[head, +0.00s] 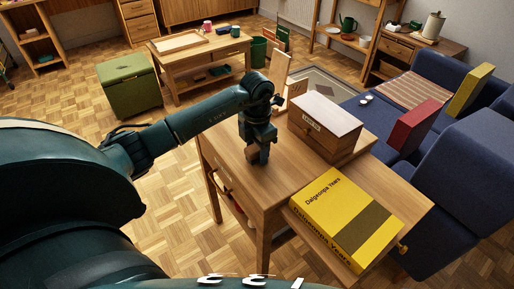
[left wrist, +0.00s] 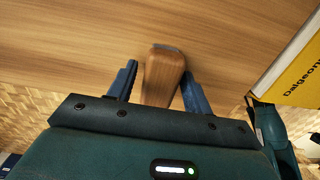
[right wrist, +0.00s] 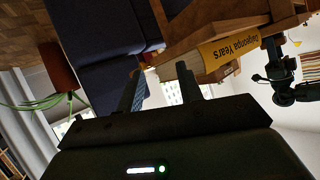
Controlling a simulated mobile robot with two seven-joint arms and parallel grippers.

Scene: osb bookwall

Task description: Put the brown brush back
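The brown brush (left wrist: 163,75) shows as a smooth wooden piece between the two blue fingers of my left gripper (left wrist: 158,82) in the left wrist view. A thin gap shows between it and the left finger; the right finger is close against its edge. In the head view my left gripper (head: 259,150) points down over the near left part of the wooden table (head: 225,160), with brown wood (head: 252,153) at its fingertips. Its bristles are hidden. My right gripper (right wrist: 160,82) is open and empty, well away from the table; it is not visible in the head view.
A wooden box (head: 322,125) stands to the right of my left gripper. A yellow book (head: 345,222) lies at the table's near right. A blue sofa (head: 440,170) holds a red book (head: 413,126). A green stool (head: 130,85) and low table (head: 200,62) stand behind.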

